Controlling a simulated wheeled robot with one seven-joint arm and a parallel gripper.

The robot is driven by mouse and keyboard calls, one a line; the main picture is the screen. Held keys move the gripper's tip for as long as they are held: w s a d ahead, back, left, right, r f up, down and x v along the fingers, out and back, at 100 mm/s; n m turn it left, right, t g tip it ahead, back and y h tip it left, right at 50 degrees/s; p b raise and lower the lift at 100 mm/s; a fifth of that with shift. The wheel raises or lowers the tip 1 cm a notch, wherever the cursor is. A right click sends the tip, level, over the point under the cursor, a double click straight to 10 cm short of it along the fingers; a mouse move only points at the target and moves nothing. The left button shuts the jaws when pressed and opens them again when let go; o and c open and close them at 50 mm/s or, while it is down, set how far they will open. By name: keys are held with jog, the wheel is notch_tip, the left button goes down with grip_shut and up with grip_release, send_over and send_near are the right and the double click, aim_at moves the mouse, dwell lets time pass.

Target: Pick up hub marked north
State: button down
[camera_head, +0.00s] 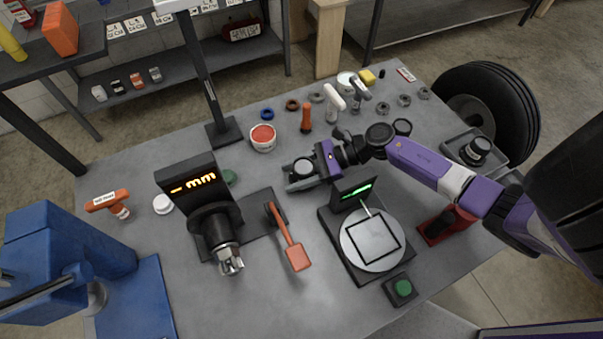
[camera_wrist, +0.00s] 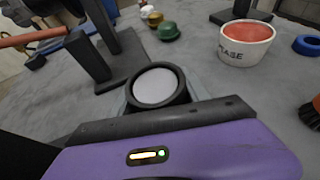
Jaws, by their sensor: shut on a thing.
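My gripper (camera_head: 298,178) is shut on a round hub with a dark rim and a pale grey face. The held hub (camera_head: 304,167) shows between the jaws, and in the wrist view (camera_wrist: 156,84) its face points up toward the camera. No marking is legible on it, so I cannot tell whether it reads north. I cannot tell if it touches the grey bench (camera_head: 290,313) or hangs just above it. Another dark hub-like part with a pale top (camera_head: 478,149) sits in a grey tray (camera_head: 461,143) at the right.
The grease tub (camera_head: 263,140) stands behind my gripper, near a dark post (camera_head: 213,95). A gauge reading "mm" (camera_head: 198,190) and an orange-handled tool (camera_head: 291,245) lie to the left. A scale-like device with a round plate (camera_head: 360,245) is in front. Bare bench lies at the front.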

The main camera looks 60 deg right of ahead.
jog(key=shift+r, duration=0.1)
notch_tip(320, 180, up, 20)
jog(key=b, duration=0.1)
jog(key=shift+b, duration=0.4)
